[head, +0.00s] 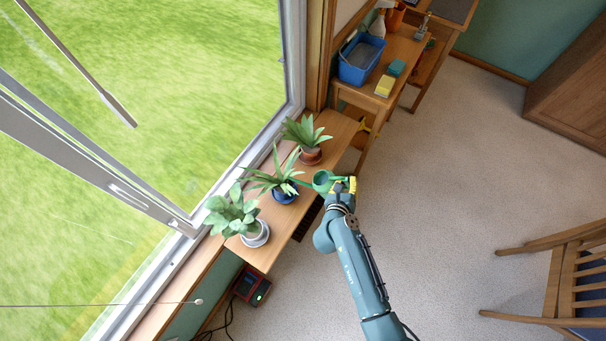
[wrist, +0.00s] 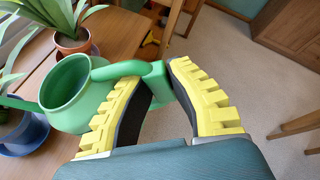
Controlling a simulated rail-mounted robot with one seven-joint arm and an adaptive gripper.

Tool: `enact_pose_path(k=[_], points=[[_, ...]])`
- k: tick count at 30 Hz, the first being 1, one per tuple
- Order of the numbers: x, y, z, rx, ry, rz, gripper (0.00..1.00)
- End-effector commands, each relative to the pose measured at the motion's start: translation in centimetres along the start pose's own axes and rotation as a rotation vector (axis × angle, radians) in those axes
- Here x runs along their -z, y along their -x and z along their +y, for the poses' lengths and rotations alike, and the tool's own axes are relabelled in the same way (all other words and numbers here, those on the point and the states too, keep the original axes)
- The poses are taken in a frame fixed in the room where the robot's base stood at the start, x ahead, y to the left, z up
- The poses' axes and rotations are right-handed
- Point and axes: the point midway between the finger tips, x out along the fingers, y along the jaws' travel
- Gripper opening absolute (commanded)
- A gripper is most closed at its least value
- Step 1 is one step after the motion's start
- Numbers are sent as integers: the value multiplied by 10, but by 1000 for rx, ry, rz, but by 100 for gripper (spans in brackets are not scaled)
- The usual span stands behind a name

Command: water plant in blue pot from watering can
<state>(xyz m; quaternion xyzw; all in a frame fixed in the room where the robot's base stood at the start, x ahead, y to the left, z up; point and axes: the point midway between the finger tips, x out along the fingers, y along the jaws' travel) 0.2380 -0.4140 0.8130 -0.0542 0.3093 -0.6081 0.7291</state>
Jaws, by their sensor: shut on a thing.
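My gripper (wrist: 160,95) is shut on the handle of a green watering can (wrist: 66,92), with its yellow ridged fingers on either side of the handle. In the head view the can (head: 322,180) is held beside the blue pot (head: 285,193), its thin spout reaching left over the pot's leaves. The plant in the blue pot (head: 273,178) stands in the middle of a wooden sill bench. In the wrist view the blue pot (wrist: 22,132) shows partly at the left edge. I cannot see water, and the spout tip is hidden among leaves.
A plant in a terracotta pot (head: 310,155) stands behind the blue pot, and one in a white pot (head: 256,234) stands in front. A window lies to the left. A wooden shelf (head: 405,55) holds a blue bin (head: 361,60) and sponges. The floor on the right is open up to a chair (head: 570,275).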

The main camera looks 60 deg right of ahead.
Motion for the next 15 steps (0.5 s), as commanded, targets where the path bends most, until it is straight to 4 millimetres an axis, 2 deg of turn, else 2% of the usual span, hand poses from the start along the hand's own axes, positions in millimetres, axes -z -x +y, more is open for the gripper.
enact_pose_path(k=[9, 15], points=[[-3, 0, 0, 1, -1, -4, 0], [-20, 9, -3, 24, 59, -1, 0]])
